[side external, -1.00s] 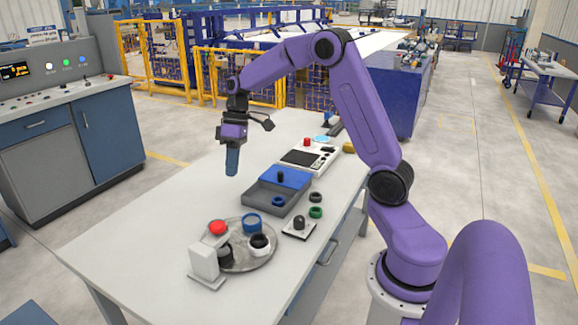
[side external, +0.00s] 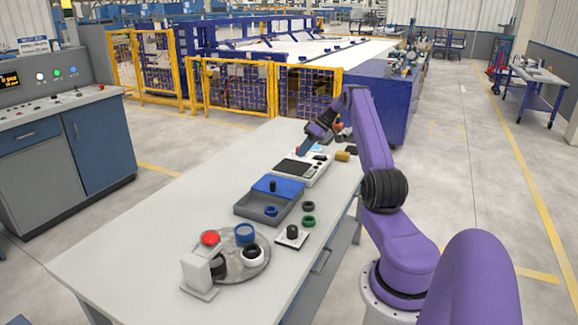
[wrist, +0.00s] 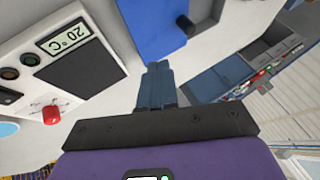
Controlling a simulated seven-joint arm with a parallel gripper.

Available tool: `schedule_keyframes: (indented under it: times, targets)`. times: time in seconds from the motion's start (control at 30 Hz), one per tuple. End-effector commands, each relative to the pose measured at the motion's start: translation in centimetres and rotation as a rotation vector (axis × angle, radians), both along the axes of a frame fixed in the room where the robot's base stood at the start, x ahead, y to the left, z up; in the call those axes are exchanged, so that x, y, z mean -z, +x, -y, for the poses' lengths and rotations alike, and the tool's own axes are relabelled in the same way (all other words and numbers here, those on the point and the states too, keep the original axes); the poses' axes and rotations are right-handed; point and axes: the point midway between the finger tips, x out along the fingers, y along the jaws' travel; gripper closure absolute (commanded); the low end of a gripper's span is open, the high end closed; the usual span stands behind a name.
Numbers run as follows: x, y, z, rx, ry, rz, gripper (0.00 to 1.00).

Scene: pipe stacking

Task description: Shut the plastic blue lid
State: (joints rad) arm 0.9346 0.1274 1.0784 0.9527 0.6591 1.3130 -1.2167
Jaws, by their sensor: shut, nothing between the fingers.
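The blue lid (side external: 288,184) with its black knob (side external: 272,185) covers the far part of a grey box (side external: 246,209). The near part of the box is uncovered and a blue ring (side external: 271,211) lies in it. In the wrist view the lid (wrist: 148,22) is at the top middle, with its knob (wrist: 185,25) to the right. My gripper (side external: 301,152) is beyond the lid, near the white device, and not on the lid. In the wrist view my gripper's blue fingers (wrist: 157,68) are together and empty, pointing toward the lid.
The white device (side external: 312,166) with a dark panel stands just behind the box. A black ring (side external: 308,206), a green ring (side external: 308,221) and a peg on a base (side external: 292,236) are right of the box. A round tray (side external: 255,268) is in front. The table's left side is clear.

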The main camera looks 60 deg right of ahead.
Motion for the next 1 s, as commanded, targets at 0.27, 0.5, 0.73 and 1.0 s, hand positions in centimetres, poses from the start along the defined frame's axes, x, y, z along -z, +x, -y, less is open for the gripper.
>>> schedule_keyframes:
  times: [0.27,0.5,0.73,1.0]
  targets:
    - [3.5,2.0,-1.9,-0.005,0.005,-0.003,1.0]
    - [7.1,4.2,-3.7,-0.005,0.004,-0.005,1.0]
    - [7.6,4.9,-5.8,-0.003,0.003,-0.004,1.0]
    - [7.6,5.2,-7.5,-0.002,0.002,-0.002,1.0]
